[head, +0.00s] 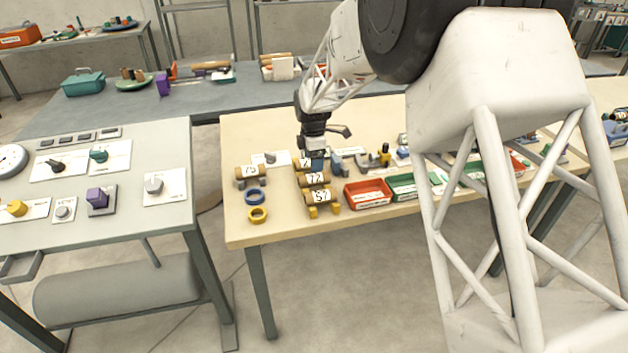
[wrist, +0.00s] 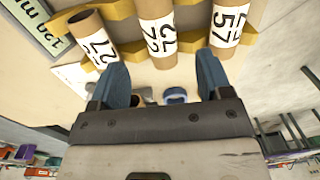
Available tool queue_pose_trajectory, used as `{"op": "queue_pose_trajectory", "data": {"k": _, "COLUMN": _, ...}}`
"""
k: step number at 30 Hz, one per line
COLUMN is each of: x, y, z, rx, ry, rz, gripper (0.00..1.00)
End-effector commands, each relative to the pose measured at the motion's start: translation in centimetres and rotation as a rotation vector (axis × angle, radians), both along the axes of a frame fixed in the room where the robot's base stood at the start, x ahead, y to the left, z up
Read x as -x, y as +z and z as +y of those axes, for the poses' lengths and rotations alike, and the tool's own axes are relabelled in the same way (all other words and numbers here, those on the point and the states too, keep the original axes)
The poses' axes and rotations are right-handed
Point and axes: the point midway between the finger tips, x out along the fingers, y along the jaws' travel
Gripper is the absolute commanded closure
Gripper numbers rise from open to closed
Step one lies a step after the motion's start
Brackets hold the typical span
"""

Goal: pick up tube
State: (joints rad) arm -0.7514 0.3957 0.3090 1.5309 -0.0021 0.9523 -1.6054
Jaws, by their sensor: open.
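Several brown cardboard tubes with white number labels lie on the table. In the head view, three lie one behind another on a yellow rack: a rear tube (head: 303,163), a middle tube marked 72 (head: 314,179) and a front tube marked 57 (head: 318,196). Another, marked 75 (head: 250,172), lies apart to the left. My gripper (head: 317,163) is over the rear of the rack, its blue fingers apart and empty. In the wrist view, the tube marked 72 (wrist: 158,35) shows between the fingertips (wrist: 160,62); I cannot tell how close. The tube marked 57 (wrist: 226,22) is to its right.
Blue and yellow rings (head: 256,206) lie left of the rack. Red (head: 367,194) and green (head: 402,186) trays stand to its right, with small parts behind. A control panel table (head: 120,190) is at the left. The table's front left corner is clear.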

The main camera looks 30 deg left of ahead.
Motion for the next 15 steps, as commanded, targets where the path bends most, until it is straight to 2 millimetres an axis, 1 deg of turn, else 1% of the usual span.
{"op": "queue_pose_trajectory", "data": {"k": 7, "x": 0.1, "y": -2.0, "z": -0.1, "rx": 0.001, "ry": 0.000, "rz": 0.001, "gripper": 0.28}}
{"op": "queue_pose_trajectory", "data": {"k": 15, "x": 0.1, "y": -2.3, "z": -0.1, "rx": 0.000, "ry": -0.001, "rz": 0.000, "gripper": 0.28}}
